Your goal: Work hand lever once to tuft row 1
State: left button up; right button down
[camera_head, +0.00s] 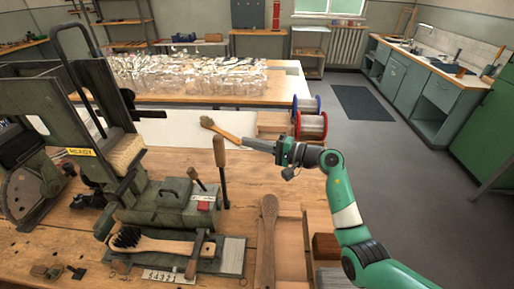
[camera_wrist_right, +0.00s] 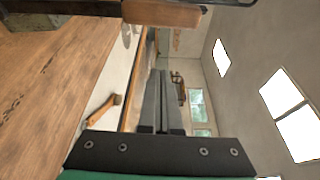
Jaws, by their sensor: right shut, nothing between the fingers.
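The dark green tufting machine (camera_head: 165,210) stands at the left of the bench. An upright lever with a wooden grip (camera_head: 219,151) rises from its right side; a wooden grip (camera_wrist_right: 162,12) also shows at the top of the right wrist view. A brush with black bristles (camera_head: 160,243) lies at the machine's front. My right gripper (camera_head: 246,142) is shut and empty, pointing left, to the right of the lever grip and apart from it. In the right wrist view its fingers (camera_wrist_right: 160,100) lie together. My left gripper is not in view.
A wooden brush (camera_head: 222,131) lies on a white sheet behind my right gripper. Red and blue wire spools (camera_head: 311,126) stand to its right. A wooden paddle-shaped piece (camera_head: 267,235) lies at front. A number plate (camera_head: 168,276) sits at the front edge.

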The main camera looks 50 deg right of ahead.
jog(key=shift+w+a+r+b, duration=0.1)
jog(key=shift+w+a+b, duration=0.05)
jog(key=shift+w+a, duration=0.55)
jog(key=shift+w+a+f+b, duration=0.1)
jog(key=shift+w+a+b, duration=0.2)
jog(key=shift+a, duration=0.65)
jog(key=shift+w+a+r+b, duration=0.1)
jog(key=shift+w+a, duration=0.5)
jog(key=shift+a, duration=0.2)
